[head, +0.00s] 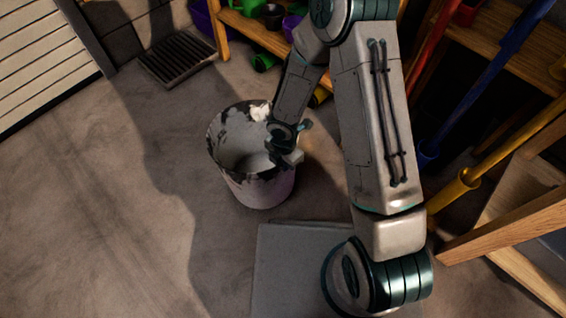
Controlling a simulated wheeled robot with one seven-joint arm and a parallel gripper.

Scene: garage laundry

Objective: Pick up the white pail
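The white pail (262,191) stands upright on the concrete floor near the middle of the head view. Its rim and inner wall are marked with dark, worn patches, and its inside looks empty where it shows. My arm reaches down from the right, and my gripper (291,158) is at the pail's right rim, overlapping it in the picture. Part of the pail's right rim is hidden behind my gripper. The fingers are small and partly hidden by my wrist, so I cannot tell whether they touch the rim or are open or shut.
A wooden shelf (247,27) with pots stands behind the pail. A dark floor grate (177,59) lies at the back left. Long blue and yellow (455,192) handles and a wooden frame (500,233) crowd the right. The floor left of the pail is clear.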

